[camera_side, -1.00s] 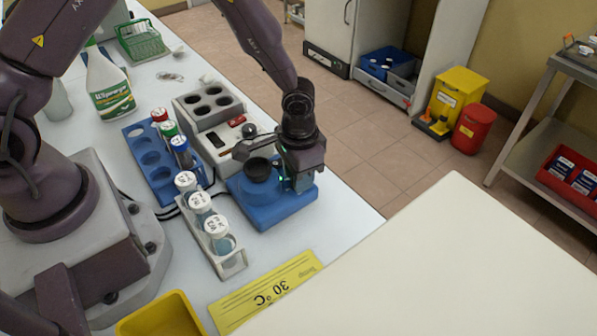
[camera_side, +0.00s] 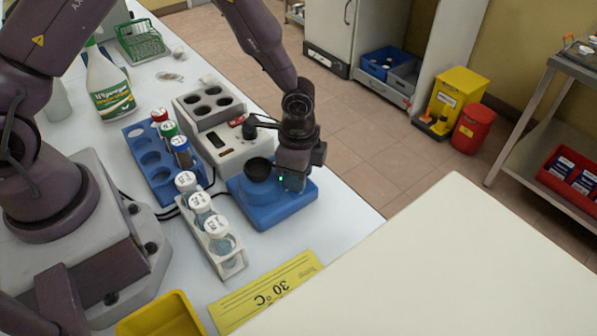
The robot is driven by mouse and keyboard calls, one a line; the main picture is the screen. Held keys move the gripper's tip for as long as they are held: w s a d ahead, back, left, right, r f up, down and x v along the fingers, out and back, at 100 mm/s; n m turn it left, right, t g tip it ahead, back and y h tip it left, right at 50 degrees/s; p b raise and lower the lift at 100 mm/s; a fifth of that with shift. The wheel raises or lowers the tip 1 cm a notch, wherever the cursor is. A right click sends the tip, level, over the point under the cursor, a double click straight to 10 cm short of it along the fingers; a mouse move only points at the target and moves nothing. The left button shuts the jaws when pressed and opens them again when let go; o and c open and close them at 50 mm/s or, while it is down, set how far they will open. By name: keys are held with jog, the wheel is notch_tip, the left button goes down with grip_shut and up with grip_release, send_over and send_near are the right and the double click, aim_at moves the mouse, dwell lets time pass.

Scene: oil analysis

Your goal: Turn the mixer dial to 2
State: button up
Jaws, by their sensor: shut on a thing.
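The mixer (camera_side: 268,211) is a blue block with a round black cup (camera_side: 258,169) on its left part. My gripper (camera_side: 292,182) points down over the right part of the mixer, beside the cup. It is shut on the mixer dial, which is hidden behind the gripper. The dial's numbers and its present setting cannot be read. A small green light shows by the fingers.
A grey heater block (camera_side: 228,150) with round wells stands behind the mixer. A rack of white-capped vials (camera_side: 226,268) is in front left, and a blue tube rack (camera_side: 158,187) is left. A yellow "30 °C" label (camera_side: 262,292) lies in front.

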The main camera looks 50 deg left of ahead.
aim_at(282, 185)
jog(key=shift+r+m, duration=0.1)
jog(key=shift+m, duration=0.3)
jog(key=o, duration=0.9)
jog(key=shift+o, duration=0.2)
notch_tip(282, 185, up, 13)
jog(key=s+a+r+n+t, duration=0.2)
jog(key=s+a+r+n, duration=0.2)
jog(key=s+r+n, duration=0.2)
jog(key=s+a+r+n+t, duration=0.3)
jog(key=s+r+n, duration=0.3)
jog(key=s+r, duration=0.5)
jog(key=shift+s+a+r+t, duration=0.25)
jog(key=shift+s+a+t, duration=0.05)
jog(key=shift+a, duration=0.3)
